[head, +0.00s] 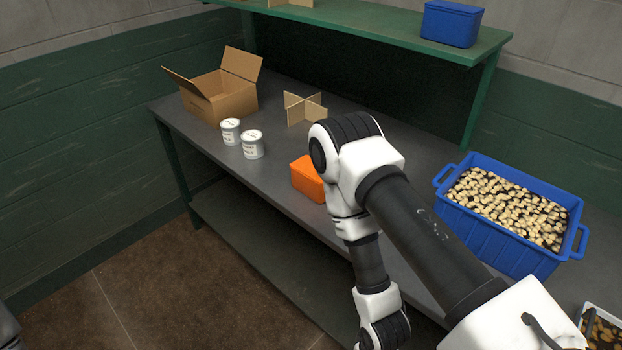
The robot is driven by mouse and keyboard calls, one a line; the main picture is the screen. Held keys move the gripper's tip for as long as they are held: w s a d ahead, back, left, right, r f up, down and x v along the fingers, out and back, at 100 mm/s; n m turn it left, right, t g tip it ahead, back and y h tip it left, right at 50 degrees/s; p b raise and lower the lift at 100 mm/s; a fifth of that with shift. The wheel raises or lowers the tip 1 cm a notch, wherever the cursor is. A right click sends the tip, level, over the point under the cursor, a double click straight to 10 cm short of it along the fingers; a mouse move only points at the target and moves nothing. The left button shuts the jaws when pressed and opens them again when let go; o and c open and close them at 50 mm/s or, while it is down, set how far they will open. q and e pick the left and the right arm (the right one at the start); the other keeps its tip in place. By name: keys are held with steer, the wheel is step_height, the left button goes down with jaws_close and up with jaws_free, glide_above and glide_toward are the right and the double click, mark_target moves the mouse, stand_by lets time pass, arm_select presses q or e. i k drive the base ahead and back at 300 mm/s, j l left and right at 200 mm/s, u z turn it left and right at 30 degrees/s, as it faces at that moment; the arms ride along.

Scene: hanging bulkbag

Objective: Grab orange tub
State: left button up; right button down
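The orange tub (306,177) sits on the grey workbench (280,198), near its front edge and right of two white cans. Its right side is hidden behind my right arm. My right arm comes in from the lower right and bends in front of the tub. The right gripper itself is not visible; the lower part of the arm runs down to the bottom of the view. My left gripper is not in view.
Two white cans (252,144) and an open cardboard box (221,92) stand left of the tub. A cardboard divider (304,108) is behind it. A blue crate (515,250) of small pale items stands right. A green shelf (400,32) holding a blue tub (451,24) overhangs the back.

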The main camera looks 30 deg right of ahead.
mark_target(314, 190)
steer(key=i+j, duration=0.5)
steer(key=i, duration=0.25)
steer(key=i+j+z, duration=0.15)
steer(key=i+j, duration=0.35)
steer(key=i, duration=0.2)
steer(key=i+j, duration=0.6)
steer(key=i+z, duration=0.05)
steer(key=i, duration=0.05)
